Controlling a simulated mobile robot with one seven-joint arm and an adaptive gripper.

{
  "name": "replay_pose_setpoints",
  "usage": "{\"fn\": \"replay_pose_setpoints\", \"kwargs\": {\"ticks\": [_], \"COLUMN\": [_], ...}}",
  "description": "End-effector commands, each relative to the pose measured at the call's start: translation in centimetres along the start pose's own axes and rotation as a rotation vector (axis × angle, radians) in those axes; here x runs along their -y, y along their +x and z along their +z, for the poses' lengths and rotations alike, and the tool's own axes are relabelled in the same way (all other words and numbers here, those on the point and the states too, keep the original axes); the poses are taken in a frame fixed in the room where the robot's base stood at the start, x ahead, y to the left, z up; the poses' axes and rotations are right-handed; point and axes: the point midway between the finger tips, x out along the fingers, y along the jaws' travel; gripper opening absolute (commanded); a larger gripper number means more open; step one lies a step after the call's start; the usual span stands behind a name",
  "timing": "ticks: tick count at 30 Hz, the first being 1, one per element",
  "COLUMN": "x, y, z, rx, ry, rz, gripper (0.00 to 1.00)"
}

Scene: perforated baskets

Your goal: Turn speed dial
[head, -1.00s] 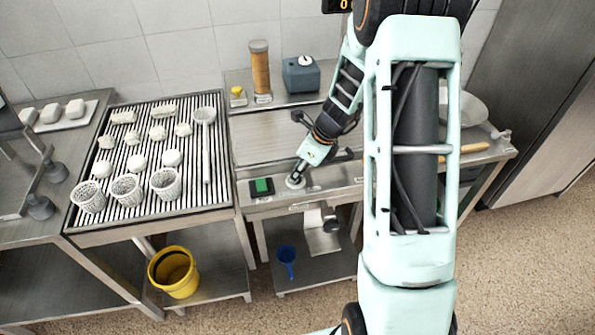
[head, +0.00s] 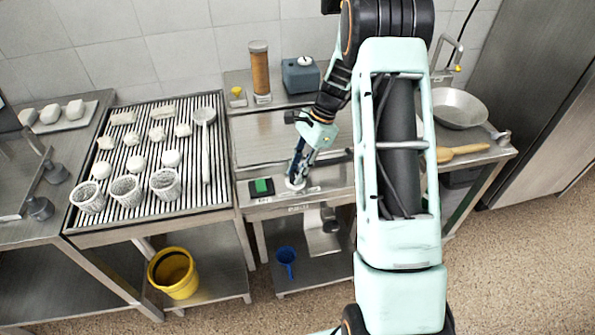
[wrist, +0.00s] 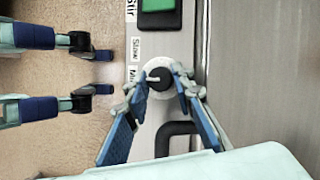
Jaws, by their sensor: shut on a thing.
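The speed dial (wrist: 159,79) is a small black knob with a pale pointer on a round light plate, on the steel front of the counter. In the wrist view the pointer points left, towards the labels. The labels beside it read "Slow" and, partly cut off, "Mi". My gripper (wrist: 154,88) has its blue-padded fingers around the knob, one on each side, and is shut on it. In the head view my gripper (head: 296,180) reaches down to the counter's front strip, where it hides most of the dial.
A green switch (head: 261,187) sits just left of the dial. A bar handle (wrist: 178,130) is close by. A ribbed drain table (head: 140,180) with perforated baskets stands left. A bowl (head: 458,107) is right.

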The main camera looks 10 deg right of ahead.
Motion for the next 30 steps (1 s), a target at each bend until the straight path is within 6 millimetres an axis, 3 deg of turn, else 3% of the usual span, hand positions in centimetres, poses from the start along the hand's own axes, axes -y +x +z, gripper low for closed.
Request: {"fn": "replay_pose_setpoints", "kwargs": {"ticks": [30], "x": [0.53], "y": [0.14], "z": [0.27], "rx": [0.0], "ry": [-0.835], "rz": [0.346], "gripper": [0.0]}}
